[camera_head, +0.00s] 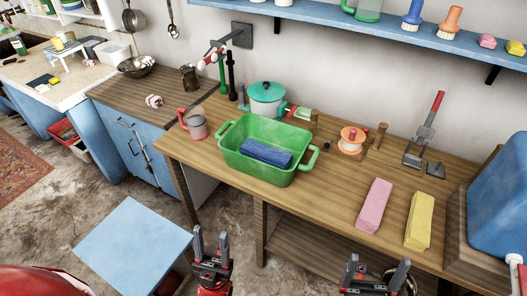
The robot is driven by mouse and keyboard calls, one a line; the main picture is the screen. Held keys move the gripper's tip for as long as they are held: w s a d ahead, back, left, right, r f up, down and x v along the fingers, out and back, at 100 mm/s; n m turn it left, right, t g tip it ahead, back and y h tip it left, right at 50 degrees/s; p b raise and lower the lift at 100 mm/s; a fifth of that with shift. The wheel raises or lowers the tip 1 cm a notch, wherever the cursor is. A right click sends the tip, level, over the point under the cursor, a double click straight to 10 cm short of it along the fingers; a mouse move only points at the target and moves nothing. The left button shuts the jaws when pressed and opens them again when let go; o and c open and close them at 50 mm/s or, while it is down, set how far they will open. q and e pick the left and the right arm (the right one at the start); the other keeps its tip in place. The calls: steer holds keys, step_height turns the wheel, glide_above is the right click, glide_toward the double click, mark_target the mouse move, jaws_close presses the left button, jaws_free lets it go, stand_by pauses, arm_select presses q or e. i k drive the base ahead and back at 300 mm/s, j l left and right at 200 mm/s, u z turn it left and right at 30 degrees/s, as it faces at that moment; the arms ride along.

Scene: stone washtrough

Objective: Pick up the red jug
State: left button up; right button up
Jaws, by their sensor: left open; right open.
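A small jug (197,127) with a red handle and a greyish, see-through-looking body stands upright on the wooden worktop, at its left end, just left of a green basin (230,160). It is the only jug-like thing with red on it that I make out. My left gripper (211,240) is open and empty at the bottom of the view, in front of the worktop and well apart from the jug. My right gripper (377,268) is open and empty further right, also near the bottom edge, far from the jug.
A folded blue cloth (265,153) lies in the basin. A teal pot (266,99) stands behind it. Pink (374,205) and yellow (419,220) blocks lie to the right. A light blue stool-like top (133,245) is at lower left. A blue shelf (380,30) runs above.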

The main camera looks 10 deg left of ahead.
mark_target(192, 122)
steer(key=i+j, duration=0.15)
steer(key=i, duration=0.45)
steer(key=i+j+u, duration=0.15)
steer(key=i, duration=0.4)
